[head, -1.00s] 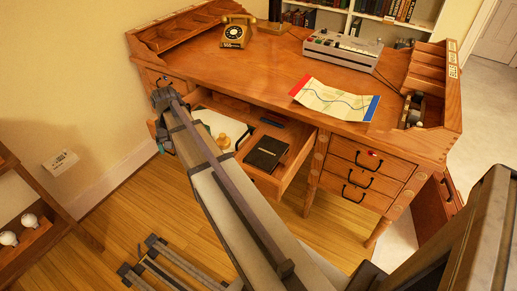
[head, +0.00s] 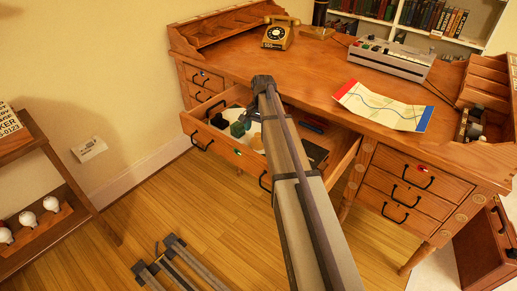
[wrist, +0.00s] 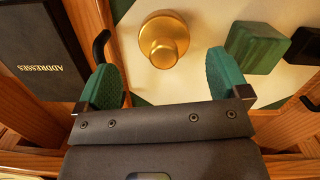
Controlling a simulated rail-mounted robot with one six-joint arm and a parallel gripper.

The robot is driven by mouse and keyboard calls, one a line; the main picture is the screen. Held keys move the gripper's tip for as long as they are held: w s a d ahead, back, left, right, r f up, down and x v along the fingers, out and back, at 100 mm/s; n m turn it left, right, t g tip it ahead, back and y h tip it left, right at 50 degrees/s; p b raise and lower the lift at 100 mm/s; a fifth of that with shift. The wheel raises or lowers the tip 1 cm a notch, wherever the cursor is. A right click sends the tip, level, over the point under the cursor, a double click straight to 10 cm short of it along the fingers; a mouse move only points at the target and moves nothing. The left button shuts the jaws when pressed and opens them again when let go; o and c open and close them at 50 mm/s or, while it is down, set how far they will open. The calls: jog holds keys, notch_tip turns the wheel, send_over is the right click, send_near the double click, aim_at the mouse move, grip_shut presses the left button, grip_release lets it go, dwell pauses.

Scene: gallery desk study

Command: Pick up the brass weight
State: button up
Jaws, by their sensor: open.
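The brass weight (wrist: 164,40) is a round, gold-coloured piece with a knob on top. In the wrist view it stands upright on a pale sheet inside the open desk drawer (head: 235,148). My gripper (wrist: 164,78) is open and empty, its two green-padded fingers spread wide. In the wrist view the weight lies just beyond the fingertips, roughly centred between them and apart from both. In the head view my gripper hangs over the drawer, and my arm hides part of the drawer's contents, so the weight is hard to make out there.
A green block (wrist: 255,47) lies right of the weight, with a dark object (wrist: 303,45) beyond it. A black address book (wrist: 40,50) lies to the left. The drawer walls are close around. The desk top (head: 320,70) holds a telephone (head: 279,34) and a map (head: 383,105).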

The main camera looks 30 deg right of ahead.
aim_at(258, 134)
jog(key=f+b, duration=0.3)
jog(key=a+f+b, duration=0.1)
jog(key=f+b, duration=0.1)
jog(key=shift+s+f, duration=0.1)
jog(key=shift+f, duration=0.05)
jog(key=shift+r, duration=0.25)
jog(key=c, duration=1.3)
